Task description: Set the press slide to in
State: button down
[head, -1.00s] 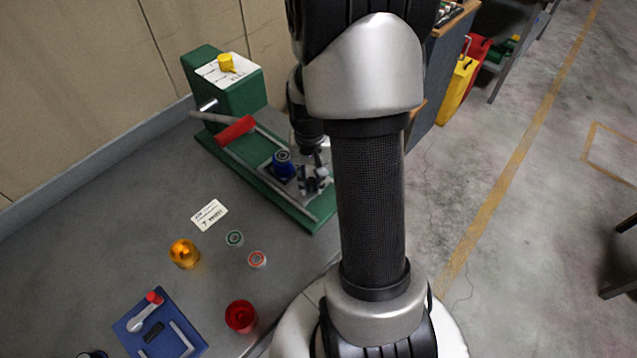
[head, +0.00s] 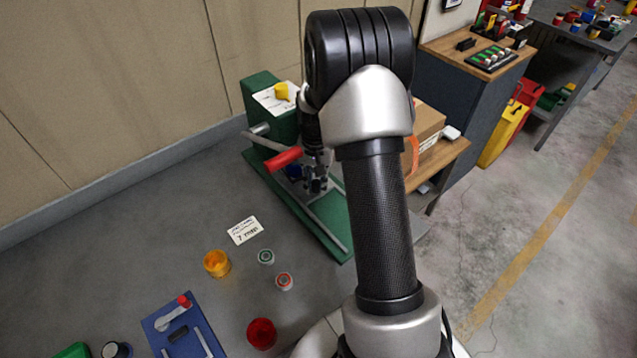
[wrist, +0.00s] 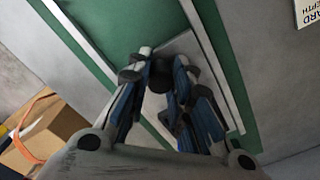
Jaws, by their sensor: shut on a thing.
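The press (head: 268,104) is green, with a yellow knob on top and a red-gripped lever at its side. Its long green base (head: 340,242) has grey rails. The press slide shows as a grey plate between the rails in the wrist view (wrist: 190,55). My gripper (head: 317,186) is low over the base, close to the press body. It is shut on a dark knob on the slide, seen between the fingertips (wrist: 160,75).
A white card (head: 244,231), an orange cup (head: 217,264), two small ringed pieces, a red cup (head: 262,333) and a blue lever fixture (head: 168,325) lie in front on the table. A cardboard box (head: 427,125) stands right of the press.

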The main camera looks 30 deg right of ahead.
jog(key=shift+w+r, duration=0.1)
jog(key=shift+w, duration=0.2)
jog(key=c, duration=1.4)
grip_release()
notch_tip(320, 180, up, 12)
jog(key=shift+f, duration=0.1)
jog(key=shift+s, duration=0.1)
